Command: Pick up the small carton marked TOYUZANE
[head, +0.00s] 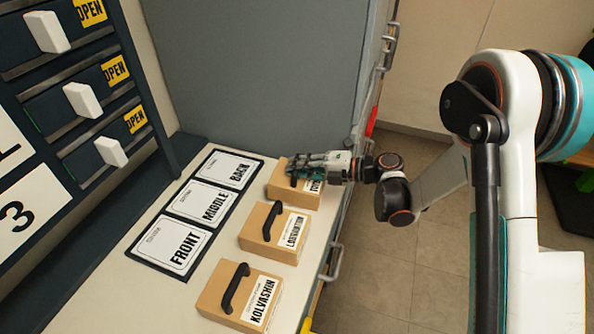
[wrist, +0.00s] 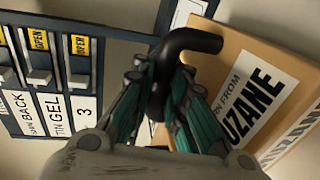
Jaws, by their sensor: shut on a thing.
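The small carton marked TOYUZANE (head: 283,190) is a tan box at the back end of the row of cartons; in the head view my gripper covers part of it. In the wrist view the carton (wrist: 285,45) fills the right side, its white label showing "UZANE" and the rest hidden. Its black handle (wrist: 190,42) rises between my fingers. My gripper (head: 300,172) is shut on that handle; the fingers also show in the wrist view (wrist: 172,100). I cannot tell whether the carton is clear of the counter.
Cartons marked LOLSHINTON (head: 262,243) and KOLVASHIN (head: 222,303) stand nearer on the counter. A dark board (head: 160,217) with FRONT, MIDDLE and BACK cards lies to their left. Drawers marked OPEN (head: 75,100) stand at left; a grey panel (head: 270,70) rises behind.

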